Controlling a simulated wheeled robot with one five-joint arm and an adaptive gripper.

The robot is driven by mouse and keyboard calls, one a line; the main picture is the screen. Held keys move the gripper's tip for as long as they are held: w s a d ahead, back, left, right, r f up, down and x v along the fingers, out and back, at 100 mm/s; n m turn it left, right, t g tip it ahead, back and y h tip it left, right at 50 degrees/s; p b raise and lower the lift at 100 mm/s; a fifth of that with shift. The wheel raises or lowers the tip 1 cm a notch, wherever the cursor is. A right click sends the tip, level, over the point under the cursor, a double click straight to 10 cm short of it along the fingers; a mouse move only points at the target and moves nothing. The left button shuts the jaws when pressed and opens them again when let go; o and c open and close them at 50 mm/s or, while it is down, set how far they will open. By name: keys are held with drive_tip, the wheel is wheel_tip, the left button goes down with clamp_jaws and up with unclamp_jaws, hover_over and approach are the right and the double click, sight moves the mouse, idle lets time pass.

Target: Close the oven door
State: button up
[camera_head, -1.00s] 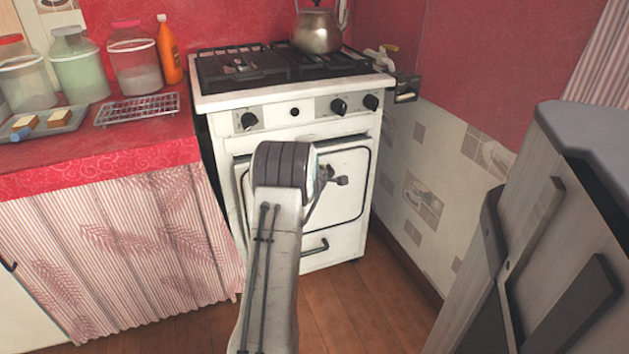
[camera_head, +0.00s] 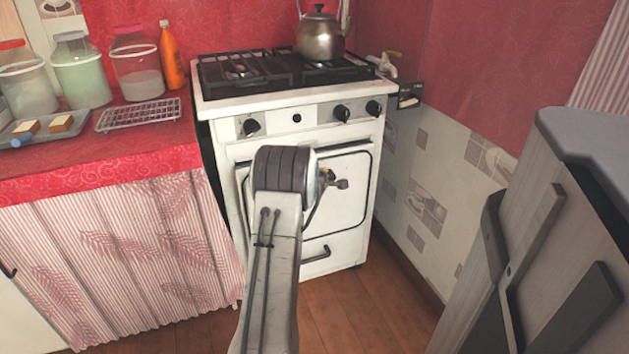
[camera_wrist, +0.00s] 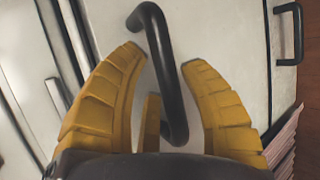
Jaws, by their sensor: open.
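The white stove (camera_head: 295,110) stands against the back wall. Its oven door (camera_head: 347,190), a white panel with a dark outline, is on the front below the knobs and partly hidden by my arm. I cannot tell from the head view whether it stands slightly ajar. In the wrist view, my gripper (camera_wrist: 163,57) is open, its yellow fingers on either side of a black bar handle (camera_wrist: 155,30) on the white panel. Contact with the handle is unclear. In the head view, my gripper (camera_head: 338,183) is mostly hidden behind my wrist.
A lower drawer handle (camera_head: 317,254) is below the door. A kettle (camera_head: 320,38) sits on the hob. A red-covered counter (camera_head: 100,155) with jars is left. A grey wooden piece (camera_head: 560,220) stands right. Some wooden floor (camera_head: 375,305) is free.

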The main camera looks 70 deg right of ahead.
drive_tip(key=v, duration=1.2)
idle(0.9)
